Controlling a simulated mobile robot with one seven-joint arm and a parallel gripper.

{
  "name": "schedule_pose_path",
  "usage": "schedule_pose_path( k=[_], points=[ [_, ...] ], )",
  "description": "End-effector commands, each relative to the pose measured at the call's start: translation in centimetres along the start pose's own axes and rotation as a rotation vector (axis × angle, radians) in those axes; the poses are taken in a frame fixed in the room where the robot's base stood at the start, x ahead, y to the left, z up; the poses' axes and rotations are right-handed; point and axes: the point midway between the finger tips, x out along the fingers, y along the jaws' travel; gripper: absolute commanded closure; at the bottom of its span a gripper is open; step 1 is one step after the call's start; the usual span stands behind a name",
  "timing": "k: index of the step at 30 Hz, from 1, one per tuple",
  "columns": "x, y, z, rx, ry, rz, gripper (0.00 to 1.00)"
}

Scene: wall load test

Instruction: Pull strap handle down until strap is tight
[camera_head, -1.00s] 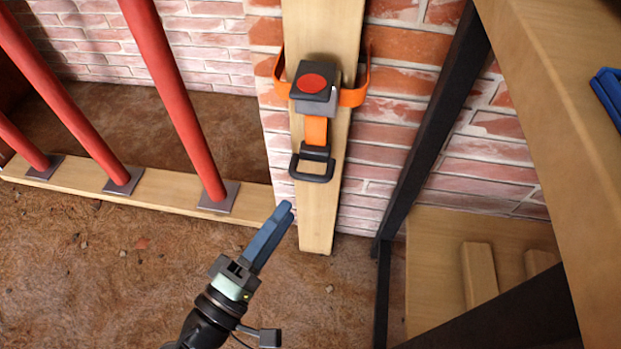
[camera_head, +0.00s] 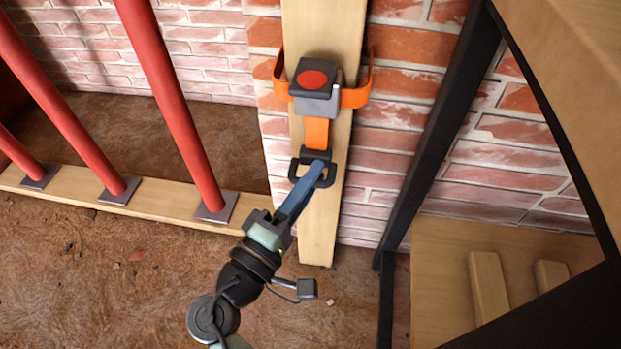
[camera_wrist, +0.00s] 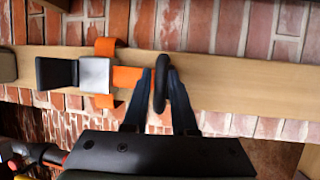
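The black strap handle (camera_head: 327,182) hangs from a short orange strap (camera_head: 316,133) under the grey ratchet buckle with a red round mark (camera_head: 314,85), on the wooden post. My gripper (camera_head: 316,168) has its blue fingers at the handle, reaching up from below left. In the wrist view my gripper (camera_wrist: 161,74) has its two fingers apart, with the handle (camera_wrist: 159,92) between them. A gap shows beside the handle, so the fingers do not look closed on it. Whether either finger touches the handle is unclear.
The wooden post (camera_head: 319,225) stands against a brick wall (camera_head: 385,135). Slanted red bars (camera_head: 165,95) on a wooden sill are to the left. A black metal frame (camera_head: 430,135) and wooden shelving (camera_head: 445,275) are close on the right. Brown ground lies open below.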

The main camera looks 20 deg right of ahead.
Motion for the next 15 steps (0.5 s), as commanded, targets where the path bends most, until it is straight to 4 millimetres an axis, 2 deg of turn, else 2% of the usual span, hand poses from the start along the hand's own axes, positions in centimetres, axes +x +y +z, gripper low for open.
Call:
schedule_pose_path(
  k=[1, 3, 4, 15],
  points=[
    [-0.02, -0.02, 0.00, 0.000, 0.000, 0.000, 0.85],
    [-0.03, -0.02, 0.00, 0.000, 0.000, 0.000, 0.98],
    [-0.03, -0.02, 0.00, 0.000, 0.000, 0.000, 1.00],
    [-0.06, -0.03, 0.00, 0.000, 0.000, 0.000, 1.00]
  ],
)
